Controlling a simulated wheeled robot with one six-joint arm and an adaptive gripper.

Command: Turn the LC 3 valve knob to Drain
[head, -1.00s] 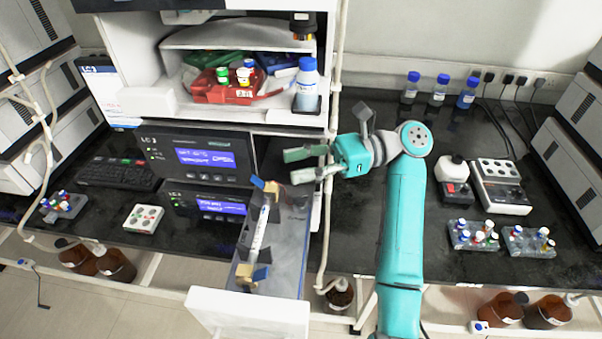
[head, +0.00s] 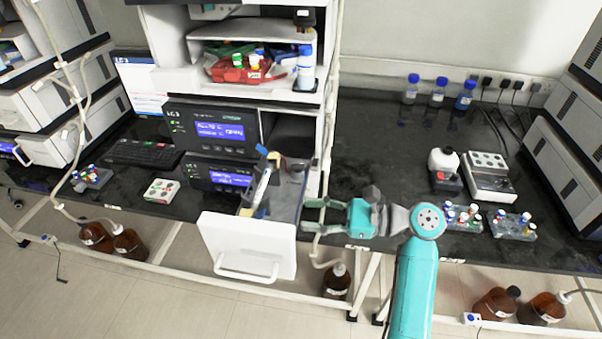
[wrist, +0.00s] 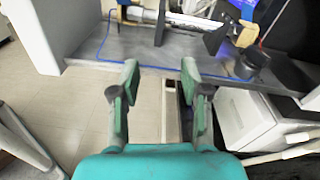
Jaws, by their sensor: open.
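The LC 3 stack shows its lit panels (head: 220,130) left of centre in the head view. Its drawer is pulled out, with a white front panel (head: 248,245) and a column (head: 262,184) in holders inside. A round black knob, likely the valve knob (wrist: 252,62), stands on the drawer's grey floor in the wrist view. I cannot read its pointer or any marks. My gripper (head: 308,215) is open and empty beside the drawer's right side. In the wrist view my gripper's fingertips (wrist: 160,78) are apart, short of the drawer's edge and left of the knob.
A tube runs down the stack's right side, close to my gripper. A brown bottle (head: 337,283) stands below. The black bench (head: 375,140) behind my arm is clear.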

